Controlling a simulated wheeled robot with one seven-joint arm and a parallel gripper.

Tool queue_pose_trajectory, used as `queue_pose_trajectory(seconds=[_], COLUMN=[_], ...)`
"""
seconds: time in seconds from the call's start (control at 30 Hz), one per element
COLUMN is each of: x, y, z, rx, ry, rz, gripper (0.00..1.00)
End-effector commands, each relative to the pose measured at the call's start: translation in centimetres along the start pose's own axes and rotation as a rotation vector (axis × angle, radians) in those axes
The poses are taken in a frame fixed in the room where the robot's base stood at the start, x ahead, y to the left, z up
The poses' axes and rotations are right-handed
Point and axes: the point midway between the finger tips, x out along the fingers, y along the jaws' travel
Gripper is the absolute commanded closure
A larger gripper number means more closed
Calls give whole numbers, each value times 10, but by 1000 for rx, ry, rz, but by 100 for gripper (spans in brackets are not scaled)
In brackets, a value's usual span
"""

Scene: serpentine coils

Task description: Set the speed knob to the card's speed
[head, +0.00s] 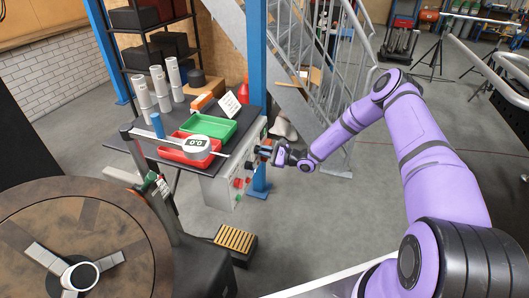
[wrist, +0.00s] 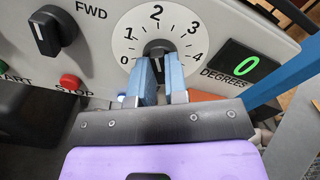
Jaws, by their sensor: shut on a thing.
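The black speed knob (wrist: 157,47) sits at the centre of a white dial (wrist: 135,48) numbered 0 to 4 in the wrist view. My gripper (wrist: 164,70) has its blue fingers shut on the knob from both sides. Where the knob's pointer stands cannot be told, as the fingers hide part of it. In the head view my gripper (head: 265,150) is at the front of the grey control box (head: 221,189). A white card (head: 229,105) leans at the back of the table; its writing is too small to read.
A green display (wrist: 245,66) reads 0 above DEGREES. Left of the dial are a FWD selector (wrist: 52,31) and a red STOP button (wrist: 70,82). The dark table (head: 161,156) holds a green tray (head: 222,133), a red tray (head: 173,154) and several grey tubes.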

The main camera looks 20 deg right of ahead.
Motion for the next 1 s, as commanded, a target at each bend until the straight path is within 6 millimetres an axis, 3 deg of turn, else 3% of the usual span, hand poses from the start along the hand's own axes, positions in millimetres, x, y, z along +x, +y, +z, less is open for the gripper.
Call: queue_pose_trajectory(seconds=[1.0], x=[-2], y=[-1], z=[-3], rx=[966], ry=[4], rz=[-2], gripper=[100])
